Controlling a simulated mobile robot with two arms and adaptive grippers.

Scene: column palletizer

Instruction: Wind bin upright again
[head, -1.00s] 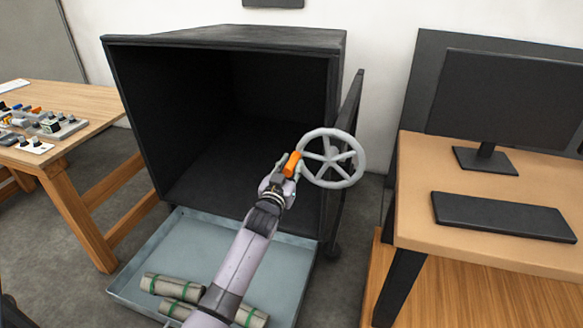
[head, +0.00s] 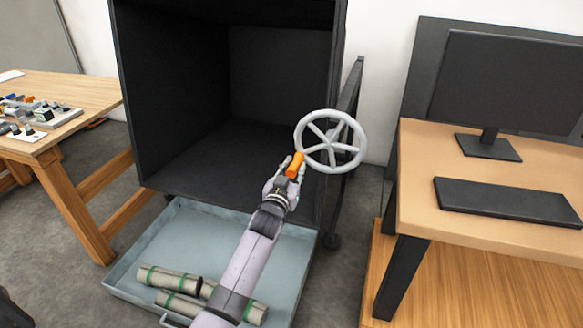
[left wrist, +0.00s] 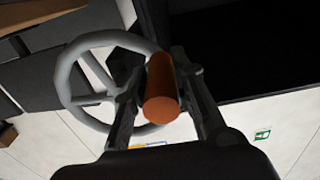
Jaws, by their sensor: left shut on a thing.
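The bin (head: 165,110) is a large dark box with its open mouth facing me. A grey spoked handwheel (head: 331,141) stands at its right side on a dark support. An orange handle (head: 295,166) sticks out from the wheel's lower left rim. My left gripper (head: 292,169) is shut on the orange handle. In the left wrist view the handle (left wrist: 161,95) lies between the two dark fingers, with the wheel (left wrist: 72,82) behind it. My right gripper is not in view.
A grey tray (head: 130,283) with several green-banded rolls (head: 170,279) lies below the bin's mouth. A wooden table (head: 75,108) with small parts stands at left. A desk (head: 425,170) with a monitor and keyboard stands close at right.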

